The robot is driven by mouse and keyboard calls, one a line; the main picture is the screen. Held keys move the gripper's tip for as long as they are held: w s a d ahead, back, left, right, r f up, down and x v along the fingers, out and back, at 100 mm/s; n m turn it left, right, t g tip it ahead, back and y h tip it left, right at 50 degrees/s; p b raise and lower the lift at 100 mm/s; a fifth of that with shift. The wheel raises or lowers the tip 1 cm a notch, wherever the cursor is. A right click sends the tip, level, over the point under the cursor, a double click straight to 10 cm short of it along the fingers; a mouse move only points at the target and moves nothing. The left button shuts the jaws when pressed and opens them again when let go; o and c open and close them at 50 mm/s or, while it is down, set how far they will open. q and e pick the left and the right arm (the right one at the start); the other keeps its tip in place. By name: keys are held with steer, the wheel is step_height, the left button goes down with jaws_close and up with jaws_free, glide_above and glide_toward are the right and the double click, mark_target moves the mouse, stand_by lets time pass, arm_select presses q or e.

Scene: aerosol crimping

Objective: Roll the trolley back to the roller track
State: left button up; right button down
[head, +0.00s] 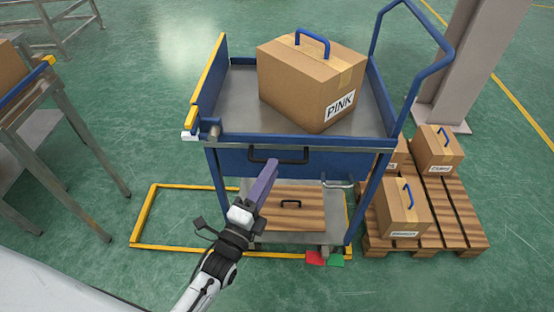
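The trolley (226,137) stands in the middle of the head view, with blue sides, a grey top deck and a tall blue push bar (447,55) at right. A carton labelled PINK (305,82) with a blue handle sits on its deck. A black handle (293,161) is on the trolley's near side. My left gripper (270,170) reaches up from below, its tips overlapping the left end of that handle. The fingers show as one bar, so I cannot tell whether they grip it. My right gripper is out of view. The roller track (25,88) is at the left edge, partly cut off.
A yellow frame (152,215) lies on the floor, partly under the trolley. Red (315,258) and green (336,260) pedals are at the trolley's base. A wooden pallet (455,225) with cartons and a pillar (470,60) stand at right.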

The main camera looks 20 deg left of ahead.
mark_target(303, 160)
arm_select(q)
steer(key=shift+x, duration=2.3)
steer(key=shift+c, duration=0.4)
jaws_close()
